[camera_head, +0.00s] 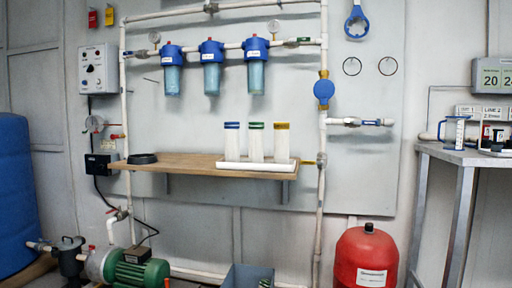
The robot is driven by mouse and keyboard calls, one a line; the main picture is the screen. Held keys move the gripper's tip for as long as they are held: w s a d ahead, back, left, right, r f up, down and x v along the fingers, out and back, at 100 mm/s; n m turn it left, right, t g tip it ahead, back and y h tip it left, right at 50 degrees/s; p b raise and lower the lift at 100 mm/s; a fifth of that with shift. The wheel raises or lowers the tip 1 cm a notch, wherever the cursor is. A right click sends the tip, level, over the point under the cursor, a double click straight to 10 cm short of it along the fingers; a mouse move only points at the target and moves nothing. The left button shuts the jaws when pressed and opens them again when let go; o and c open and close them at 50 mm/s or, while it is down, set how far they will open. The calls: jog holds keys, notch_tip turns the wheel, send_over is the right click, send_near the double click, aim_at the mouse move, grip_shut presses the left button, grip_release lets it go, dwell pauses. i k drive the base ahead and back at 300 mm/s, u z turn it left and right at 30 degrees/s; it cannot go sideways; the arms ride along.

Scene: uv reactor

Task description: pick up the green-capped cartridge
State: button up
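The green-capped cartridge (256,143) stands upright in the middle of a row of three white cartridges. The blue-capped cartridge (232,143) is to its left and the yellow-capped cartridge (282,143) is to its right, with narrow gaps between them. All three stand in a shallow white tray (252,167) at the right end of a wooden shelf (185,164). My gripper is not in this view.
A black ring-shaped item (142,159) lies at the shelf's left end; the shelf's middle is clear. White pipes run up both sides, and blue filter housings (212,65) hang above. A red tank (366,258) and a green pump (137,273) stand below. A metal table (470,155) is at right.

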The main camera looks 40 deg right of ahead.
aim_at(255, 129)
jog(key=u, duration=0.1)
jog(key=i, duration=1)
jog(key=z, duration=0.5)
